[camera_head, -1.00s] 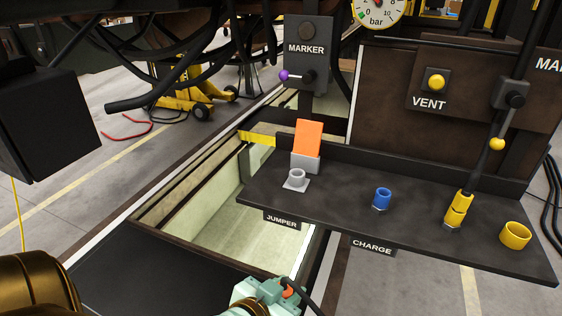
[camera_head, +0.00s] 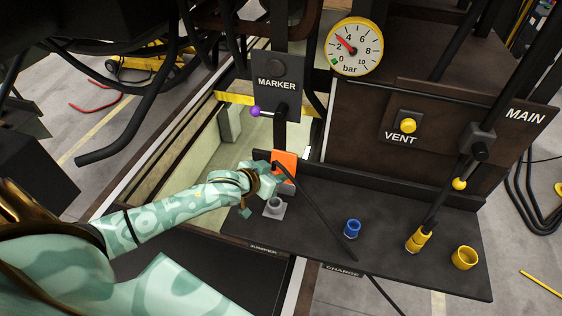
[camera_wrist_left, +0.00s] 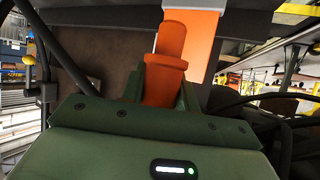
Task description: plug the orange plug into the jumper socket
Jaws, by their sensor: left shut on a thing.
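My left gripper (camera_head: 264,192) reaches in from the left to the orange card by the jumper socket. It is shut on the orange plug, which stands out between the fingers in the left wrist view (camera_wrist_left: 164,84). A black cable hangs from the gripper across the shelf. The grey jumper socket (camera_head: 274,206) is just below and beside the gripper in the head view. The plug's tip appears apart from the socket, but I cannot tell the gap. My right gripper is not in view.
The orange card (camera_head: 287,166) stands behind the socket, close to my gripper. On the dark shelf (camera_head: 318,225) are a blue socket (camera_head: 352,228), a yellow plug (camera_head: 418,240) and a yellow socket (camera_head: 464,257). The MARKER post (camera_head: 277,85) rises behind.

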